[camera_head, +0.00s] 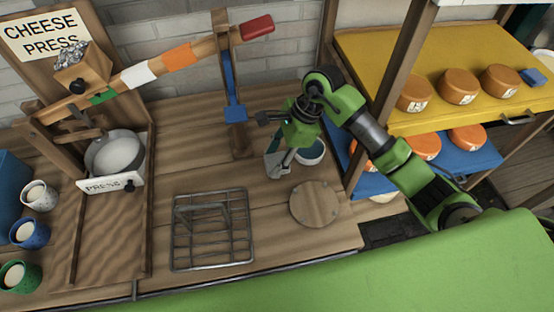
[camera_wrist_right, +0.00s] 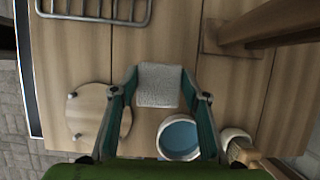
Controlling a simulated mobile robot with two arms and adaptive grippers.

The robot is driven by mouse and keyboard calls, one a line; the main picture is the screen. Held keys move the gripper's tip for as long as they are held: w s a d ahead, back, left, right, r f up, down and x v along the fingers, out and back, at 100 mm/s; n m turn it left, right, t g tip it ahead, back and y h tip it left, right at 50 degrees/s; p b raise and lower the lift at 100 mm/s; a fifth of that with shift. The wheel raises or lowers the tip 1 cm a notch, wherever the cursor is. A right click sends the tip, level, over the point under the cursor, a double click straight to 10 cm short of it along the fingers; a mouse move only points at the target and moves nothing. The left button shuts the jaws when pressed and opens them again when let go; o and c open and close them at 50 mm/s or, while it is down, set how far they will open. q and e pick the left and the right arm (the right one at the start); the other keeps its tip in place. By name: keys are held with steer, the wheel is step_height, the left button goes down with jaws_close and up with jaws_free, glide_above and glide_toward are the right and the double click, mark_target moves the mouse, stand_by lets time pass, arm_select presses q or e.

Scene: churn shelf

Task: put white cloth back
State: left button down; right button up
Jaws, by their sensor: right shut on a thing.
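The white cloth (camera_wrist_right: 158,86) is a small pale folded square between the fingers of my right gripper (camera_wrist_right: 160,76) in the wrist view. My right gripper (camera_head: 279,165) is shut on the cloth and holds it over the wooden counter. In the head view the cloth (camera_head: 273,160) shows only in part, partly hidden by the gripper fingers. I cannot tell exactly how high it is above the counter. My left gripper is in neither view.
A blue-lined bowl (camera_wrist_right: 181,136) is close beside the gripper. A round wooden board (camera_head: 315,204) and a wire rack (camera_head: 212,264) lie on the counter. The cheese press (camera_head: 116,156) stands left. Shelves with orange cheeses (camera_head: 459,86) are right, beyond a wooden post.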

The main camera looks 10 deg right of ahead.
mark_target(280, 158)
steer(key=shift+w+d+f, duration=0.25)
steer(key=shift+w+f, duration=0.1)
steer(key=shift+f, duration=0.2)
step_height(280, 158, down, 2)
steer(key=shift+f+p, duration=0.1)
steer(key=shift+p, duration=0.9)
steer(key=shift+f, duration=0.65)
steer(key=o, duration=1.1)
steer(key=shift+c, duration=0.2)
